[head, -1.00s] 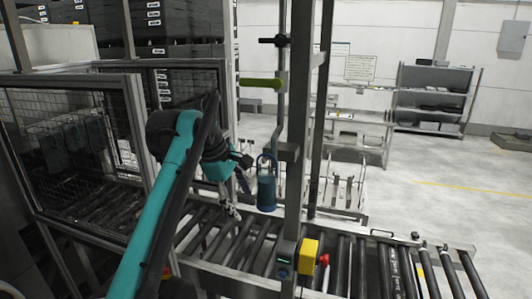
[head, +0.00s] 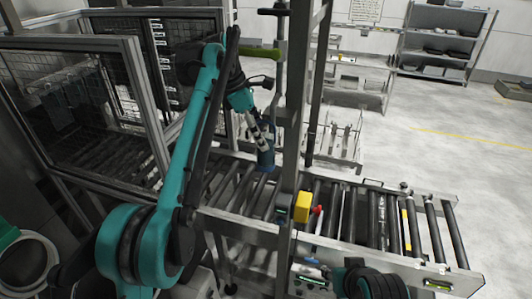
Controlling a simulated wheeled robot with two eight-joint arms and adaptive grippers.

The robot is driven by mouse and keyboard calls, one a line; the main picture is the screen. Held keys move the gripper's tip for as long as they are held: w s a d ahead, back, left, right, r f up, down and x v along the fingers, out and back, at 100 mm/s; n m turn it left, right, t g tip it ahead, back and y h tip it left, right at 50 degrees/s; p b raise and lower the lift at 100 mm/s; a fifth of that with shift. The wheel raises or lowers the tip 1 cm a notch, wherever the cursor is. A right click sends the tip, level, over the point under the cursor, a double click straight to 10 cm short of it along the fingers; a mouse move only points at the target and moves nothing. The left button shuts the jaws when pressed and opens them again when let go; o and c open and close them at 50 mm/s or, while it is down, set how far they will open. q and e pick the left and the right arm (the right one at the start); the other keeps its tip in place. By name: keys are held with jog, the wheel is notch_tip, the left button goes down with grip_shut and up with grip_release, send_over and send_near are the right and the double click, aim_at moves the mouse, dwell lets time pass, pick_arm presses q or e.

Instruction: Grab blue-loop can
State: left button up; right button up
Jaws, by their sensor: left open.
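The blue can (head: 266,159) stands at the roller conveyor, left of the dark upright post, and its upper part with the loop is largely covered by my gripper. My left arm reaches in from the left, and my left gripper (head: 259,137) points down at the can's top. It is open; I cannot tell whether its fingers touch the loop.
The roller conveyor (head: 345,215) runs across the middle. The dark post, with a yellow box (head: 303,206) and a red knob (head: 318,211), stands just right of the can. A mesh guard (head: 75,110) closes off the left. Shelving (head: 445,45) stands on open floor behind.

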pick_arm(q)
jog(key=shift+x, duration=1.8)
jog(key=shift+s, duration=0.15)
jog(key=c, duration=1.4)
jog(key=shift+a, duration=0.1)
jog(key=shift+c, duration=0.2)
